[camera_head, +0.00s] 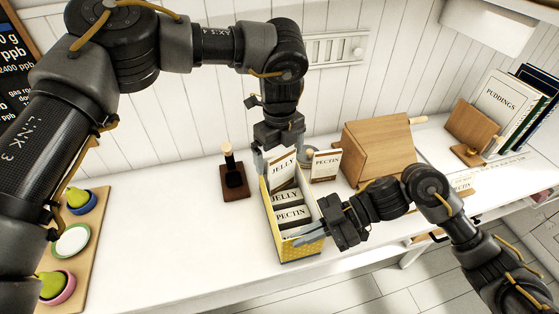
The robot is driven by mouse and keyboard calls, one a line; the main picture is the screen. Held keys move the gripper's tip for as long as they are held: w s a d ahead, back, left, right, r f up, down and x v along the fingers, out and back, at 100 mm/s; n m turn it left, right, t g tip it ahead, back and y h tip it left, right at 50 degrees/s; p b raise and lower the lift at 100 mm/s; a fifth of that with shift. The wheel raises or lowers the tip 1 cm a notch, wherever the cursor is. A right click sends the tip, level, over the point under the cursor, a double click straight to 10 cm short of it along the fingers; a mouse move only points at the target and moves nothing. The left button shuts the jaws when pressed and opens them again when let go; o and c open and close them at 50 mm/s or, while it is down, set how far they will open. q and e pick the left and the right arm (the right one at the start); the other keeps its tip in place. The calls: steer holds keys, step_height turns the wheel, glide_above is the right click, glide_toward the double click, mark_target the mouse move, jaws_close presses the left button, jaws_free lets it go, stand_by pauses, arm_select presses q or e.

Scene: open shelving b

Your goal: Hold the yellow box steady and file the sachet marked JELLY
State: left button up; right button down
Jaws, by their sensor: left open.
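The yellow box (300,250) stands on the white counter, open at the top. Inside are cards marked JELLY (286,197) and PECTIN (291,215). A white sachet marked JELLY (283,170) stands tilted at the box's far end. My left gripper (279,158) points down over that end, open, with its fingers around the sachet's upper part. The sachet's top is hidden by the gripper, and its lower edge is hard to make out. My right gripper (313,224) is at the box's near right corner. Its finger gap is unclear, so I cannot tell whether it grips the wall.
A sachet marked PECTIN (326,164) stands just right of the box, near a wooden bread box (378,148). A dark stand (233,182) is to the left. A tray (91,235) with bowls and pears lies far left. The counter between is clear.

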arm_select(q)
step_height(320, 180, up, 10)
stand_by(0.3)
steer(key=shift+c, duration=0.2)
steer(key=shift+s+f+m, duration=0.1)
steer(key=shift+f+m, duration=0.2)
steer(key=shift+f, duration=0.1)
steer(key=c, duration=0.5)
steer(key=shift+a+f+m, duration=0.1)
steer(key=shift+f+m, duration=0.05)
steer(key=shift+m, duration=0.45)
steer(key=shift+c, duration=1)
steer(key=m, duration=0.4)
steer(key=shift+s+f, duration=0.1)
steer(key=shift+f, duration=0.25)
steer(key=c, duration=0.5)
steer(key=m, duration=0.5)
steer(key=shift+f, duration=0.3)
steer(key=shift+c, duration=0.6)
steer(key=m, duration=0.4)
steer(key=shift+d+f, duration=0.1)
steer(key=shift+d, duration=0.15)
steer(key=m, duration=0.3)
steer(key=shift+d, duration=0.1)
glide_above(282, 188)
steer(key=shift+w+f, duration=0.2)
steer(key=shift+f, duration=2.8)
steer(key=shift+w+f, duration=0.2)
steer(key=shift+f, duration=2.8)
